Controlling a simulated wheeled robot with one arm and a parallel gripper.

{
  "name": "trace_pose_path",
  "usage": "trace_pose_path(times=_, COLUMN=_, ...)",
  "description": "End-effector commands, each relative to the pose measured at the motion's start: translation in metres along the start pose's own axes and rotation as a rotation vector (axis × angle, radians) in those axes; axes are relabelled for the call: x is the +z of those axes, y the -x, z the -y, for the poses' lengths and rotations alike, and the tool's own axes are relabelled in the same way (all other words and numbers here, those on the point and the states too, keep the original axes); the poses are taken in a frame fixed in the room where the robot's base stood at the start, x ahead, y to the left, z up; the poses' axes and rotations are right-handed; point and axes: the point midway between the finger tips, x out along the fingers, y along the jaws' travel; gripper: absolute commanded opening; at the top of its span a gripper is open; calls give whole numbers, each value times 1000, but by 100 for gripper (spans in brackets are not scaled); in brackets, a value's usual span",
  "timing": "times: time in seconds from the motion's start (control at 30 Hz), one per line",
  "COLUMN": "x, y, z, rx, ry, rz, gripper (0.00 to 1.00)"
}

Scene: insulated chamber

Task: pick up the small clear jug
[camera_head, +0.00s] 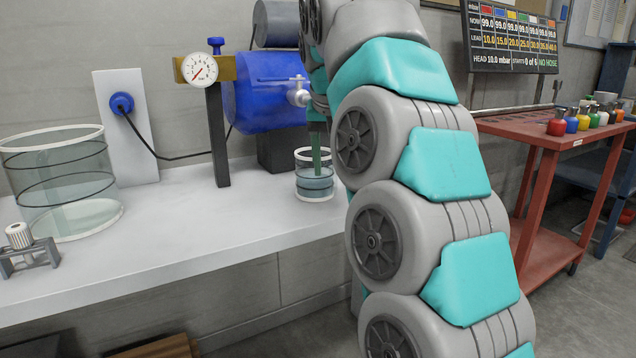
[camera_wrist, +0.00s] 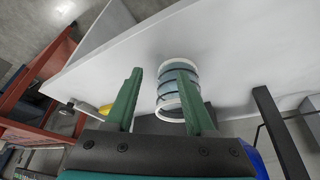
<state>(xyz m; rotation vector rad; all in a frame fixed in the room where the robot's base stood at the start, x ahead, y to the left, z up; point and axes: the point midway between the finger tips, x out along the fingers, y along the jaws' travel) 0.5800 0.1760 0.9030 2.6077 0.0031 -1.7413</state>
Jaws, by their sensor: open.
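The small clear jug (camera_head: 314,187), a clear cylinder with white rims and dark bands, stands upright on the white bench below the blue tank. My gripper (camera_head: 317,152) comes down over it, mostly hidden behind my arm; a green finger overlaps the jug's upper part. In the wrist view my gripper (camera_wrist: 160,72) is open, its two green fingers apart. The jug (camera_wrist: 166,72) shows mostly behind the right finger, with part of it in the gap; the left finger is clear of it. I cannot tell whether the right finger is inside the jug or in front of it.
A large clear jar (camera_head: 62,190) and a small rack (camera_head: 27,250) stand on the bench's left. A gauge post (camera_head: 217,130) and blue tank (camera_head: 265,95) stand close behind the jug. A red cart (camera_head: 540,135) with several coloured bottles is at right. The bench's front middle is clear.

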Motion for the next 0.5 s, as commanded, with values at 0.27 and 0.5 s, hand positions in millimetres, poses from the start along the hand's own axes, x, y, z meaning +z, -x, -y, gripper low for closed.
trace_pose_path(times=0.27, x=1, y=-20, z=0, rx=1, ry=2, rz=2, gripper=55)
trace_pose_path(times=0.5, x=1, y=-47, z=0, rx=1, ry=4, rz=5, gripper=55)
